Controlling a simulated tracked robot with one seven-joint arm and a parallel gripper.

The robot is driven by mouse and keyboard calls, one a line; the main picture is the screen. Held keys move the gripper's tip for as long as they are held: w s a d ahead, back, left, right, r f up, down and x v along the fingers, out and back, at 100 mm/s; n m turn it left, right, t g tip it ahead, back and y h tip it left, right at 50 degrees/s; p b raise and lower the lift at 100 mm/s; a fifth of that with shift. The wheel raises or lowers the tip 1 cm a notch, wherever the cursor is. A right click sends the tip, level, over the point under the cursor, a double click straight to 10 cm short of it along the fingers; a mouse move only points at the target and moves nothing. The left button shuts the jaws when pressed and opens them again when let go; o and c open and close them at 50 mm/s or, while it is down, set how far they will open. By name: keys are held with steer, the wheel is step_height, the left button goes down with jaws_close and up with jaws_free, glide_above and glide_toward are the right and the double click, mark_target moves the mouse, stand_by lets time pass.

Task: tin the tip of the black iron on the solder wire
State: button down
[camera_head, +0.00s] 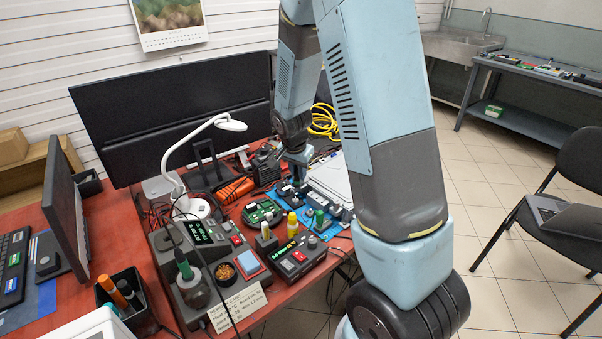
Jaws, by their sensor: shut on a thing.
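My gripper (297,160) points down over the back right of the red bench, above a group of small parts and a blue mat. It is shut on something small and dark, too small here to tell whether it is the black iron. No other black iron can be made out. A green-handled iron (184,266) stands in a holder at the front of the grey soldering station (165,242). I cannot pick out the solder wire for sure. My forearm hides part of the bench's right side.
A white lamp (197,208), green circuit board (262,211), yellow-topped tools (292,222) and a black-and-red box (298,258) crowd the bench. A large monitor (170,115) stands behind, with a yellow cable coil (323,121) to its right. A pen cup (128,300) is at front left.

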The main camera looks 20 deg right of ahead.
steer(key=shift+r, duration=2.45)
